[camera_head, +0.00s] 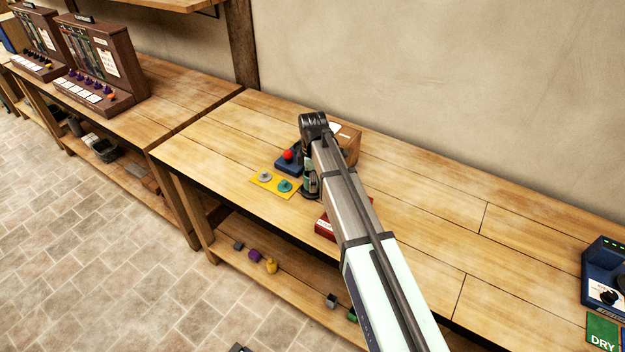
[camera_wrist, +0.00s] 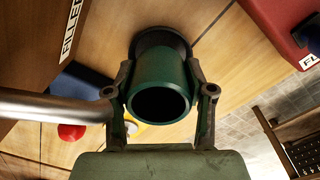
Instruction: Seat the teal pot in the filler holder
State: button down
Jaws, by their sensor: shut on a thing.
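The teal pot (camera_wrist: 158,85) is an open-topped cylinder, dark green-teal in the wrist view, with its mouth towards the camera. My gripper (camera_wrist: 159,72) is shut on it, one finger on each side. A dark round ring (camera_wrist: 160,36), which looks like the filler holder, shows around the far end of the pot on the table. I cannot tell whether the pot's base is inside it or just above it. In the head view the pot (camera_head: 311,183) is partly hidden by my arm, upright over a dark base (camera_head: 312,195).
A brown wooden box (camera_head: 349,145), labelled FILLER in the wrist view, stands behind. A steel rod (camera_wrist: 50,107) reaches in beside the pot. A blue box (camera_head: 287,164) with a red knob, a yellow plate (camera_head: 273,184) and a red box (camera_head: 324,229) stand close by.

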jog(key=shift+f+b, duration=0.35)
jog(key=shift+f, duration=0.5)
dwell(0.3)
jog(key=c, duration=0.7)
grip_release()
jog(key=shift+r, duration=0.1)
notch_tip(320, 180, up, 11)
jog(key=p, duration=0.6)
jog(key=shift+s, duration=0.1)
